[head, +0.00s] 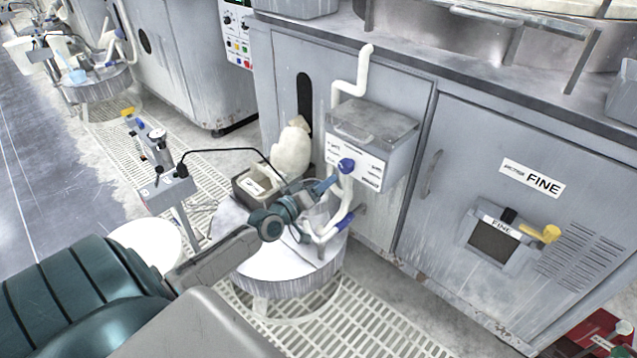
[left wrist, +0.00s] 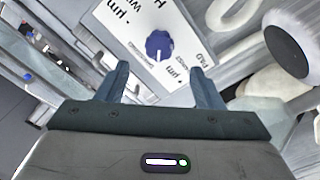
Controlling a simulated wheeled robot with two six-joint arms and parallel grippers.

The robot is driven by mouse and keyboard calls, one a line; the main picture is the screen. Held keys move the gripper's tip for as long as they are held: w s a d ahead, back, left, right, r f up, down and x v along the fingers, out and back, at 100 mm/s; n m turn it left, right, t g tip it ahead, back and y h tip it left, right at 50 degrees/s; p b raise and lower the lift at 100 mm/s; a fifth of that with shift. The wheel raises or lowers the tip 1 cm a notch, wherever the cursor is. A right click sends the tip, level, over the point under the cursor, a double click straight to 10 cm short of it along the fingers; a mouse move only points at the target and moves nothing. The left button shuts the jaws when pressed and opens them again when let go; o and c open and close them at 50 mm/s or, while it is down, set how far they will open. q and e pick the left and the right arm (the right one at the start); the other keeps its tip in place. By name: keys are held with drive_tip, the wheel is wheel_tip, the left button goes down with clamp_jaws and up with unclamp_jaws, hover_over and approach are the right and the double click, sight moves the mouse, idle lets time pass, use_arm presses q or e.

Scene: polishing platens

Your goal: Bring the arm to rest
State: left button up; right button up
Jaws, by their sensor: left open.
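My left arm comes in from the lower left in the head view. Its left gripper (head: 328,185) is in front of the grey box with the blue knob (head: 346,166), its fingertips close to the knob. In the left wrist view the two fingers of my left gripper (left wrist: 161,78) are spread apart with nothing between them. The blue knob (left wrist: 158,45) shows beyond the fingertips on a white label panel (left wrist: 128,25); whether a finger touches it I cannot tell. My right gripper is not in view.
A round drum (head: 290,262) stands on the floor grating under my left gripper. A control stand (head: 160,165) with a cable is to the left. A white pipe (head: 350,90) runs down beside the box. The cabinet door (head: 480,200) marked FINE is to the right.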

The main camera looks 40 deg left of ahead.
use_arm(q)
drive_tip(key=shift+s, duration=0.45)
